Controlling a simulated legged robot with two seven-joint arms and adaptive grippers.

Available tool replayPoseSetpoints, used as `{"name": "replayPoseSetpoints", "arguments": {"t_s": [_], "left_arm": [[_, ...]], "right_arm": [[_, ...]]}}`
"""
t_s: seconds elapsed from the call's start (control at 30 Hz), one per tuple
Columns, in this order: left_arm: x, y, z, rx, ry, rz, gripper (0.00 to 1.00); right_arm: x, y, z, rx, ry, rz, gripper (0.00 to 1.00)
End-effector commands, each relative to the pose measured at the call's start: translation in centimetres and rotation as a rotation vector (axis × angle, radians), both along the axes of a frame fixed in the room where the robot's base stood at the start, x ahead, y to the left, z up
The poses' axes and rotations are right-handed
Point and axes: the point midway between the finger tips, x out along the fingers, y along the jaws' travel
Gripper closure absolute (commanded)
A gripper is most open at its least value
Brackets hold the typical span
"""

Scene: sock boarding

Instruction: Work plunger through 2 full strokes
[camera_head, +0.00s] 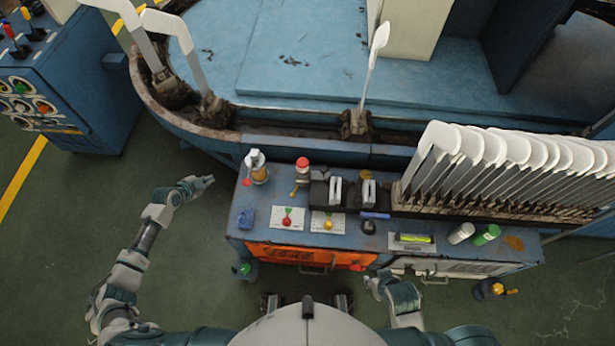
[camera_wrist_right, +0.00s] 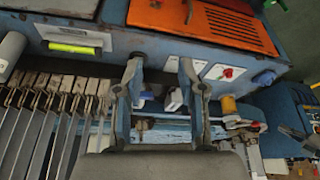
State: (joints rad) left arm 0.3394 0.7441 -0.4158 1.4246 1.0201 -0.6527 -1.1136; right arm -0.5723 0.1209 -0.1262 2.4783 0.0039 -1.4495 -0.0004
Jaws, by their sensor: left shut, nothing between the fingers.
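On the blue bench (camera_head: 385,262), a small unit with an amber body and pale top (camera_head: 257,168) stands upright at the far left corner. A red-capped cylinder (camera_head: 302,167) with a brass part stands just right of it. I cannot tell which of them carries the plunger. The amber body also shows in the right wrist view (camera_wrist_right: 230,108). My left gripper (camera_head: 208,181) is shut and empty, left of the bench, apart from both units. My right gripper (camera_head: 374,284) is low at the bench's front; in the right wrist view its fingers (camera_wrist_right: 161,68) are apart with nothing gripped.
Two cards with red (camera_head: 287,219) and yellow (camera_head: 328,222) knobs lie on the bench front. A row of white sock boards (camera_head: 500,165) fills the back right. A curved machine rim (camera_head: 190,128) with upright boards stands behind. Floor left of the bench is clear.

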Motion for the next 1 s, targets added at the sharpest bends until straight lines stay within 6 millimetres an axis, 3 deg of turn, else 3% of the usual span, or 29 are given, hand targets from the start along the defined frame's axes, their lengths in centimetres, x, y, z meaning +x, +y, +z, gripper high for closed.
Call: {"name": "replayPoseSetpoints", "arguments": {"t_s": [0.07,0.2,0.23,1.0], "left_arm": [[-0.01,-0.03,-0.02,0.0,0.001,-0.001,1.0],[-0.04,-0.01,-0.05,-0.001,0.001,0.0,1.0],[-0.04,-0.01,-0.05,-0.001,0.001,0.0,1.0],[-0.06,-0.02,-0.06,-0.001,0.002,0.0,1.0]], "right_arm": [[0.01,0.0,-0.01,0.0,0.0,0.0,0.62],[0.01,0.03,0.01,-0.001,0.0,0.0,0.97],[0.02,0.04,0.02,-0.001,0.0,0.0,1.0],[0.02,0.04,0.01,-0.001,0.0,0.0,1.0]]}}
